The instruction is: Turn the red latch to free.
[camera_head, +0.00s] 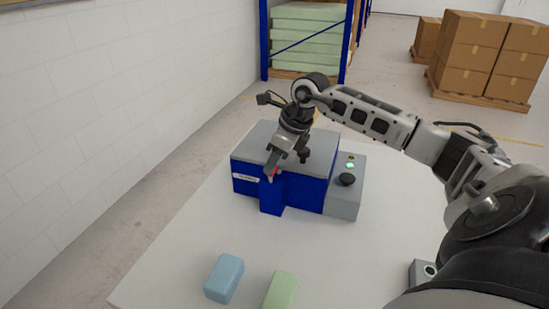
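The red latch (274,173) shows as a small red patch at the front top of the blue machine (306,190). My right gripper (273,166) reaches down from above and its fingers are at the latch, hiding most of it. I cannot tell whether the fingers are closed on the latch or only beside it, nor which way the latch is turned. My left gripper is not in view.
The machine has a grey side box (344,200) with a lit green light and a black knob (347,179). A blue foam block (224,278) and a green foam block (281,291) lie on the white table (180,255) in front. Shelving and boxes (478,52) stand behind.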

